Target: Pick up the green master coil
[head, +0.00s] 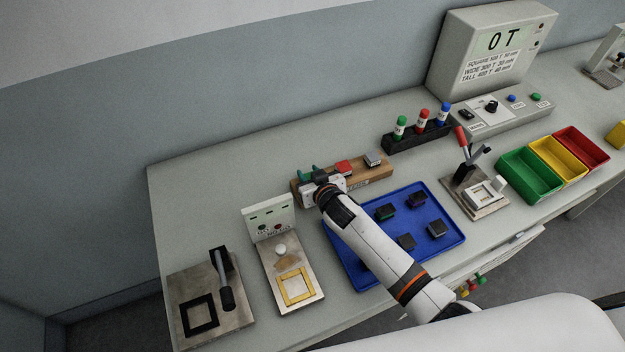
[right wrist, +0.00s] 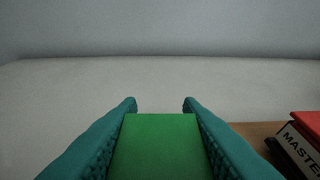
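The green master coil (right wrist: 160,148) shows in the right wrist view as a flat green block between the two teal fingers of my right gripper (right wrist: 160,105). The fingers lie close along both sides of the block, and I see no clear gap. In the head view my right gripper (head: 321,176) is at the left part of the wooden master rack (head: 375,179). There the gripper and wrist largely hide the green coil. Whether the coil still rests on the rack cannot be told. My left gripper is not in view.
A red master coil (head: 344,167) and a grey one (head: 373,159) stand on the rack to the right. A blue tray (head: 452,218) with several dark coils lies in front, under my right arm. A fixture with a white panel (head: 268,218) stands to the left.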

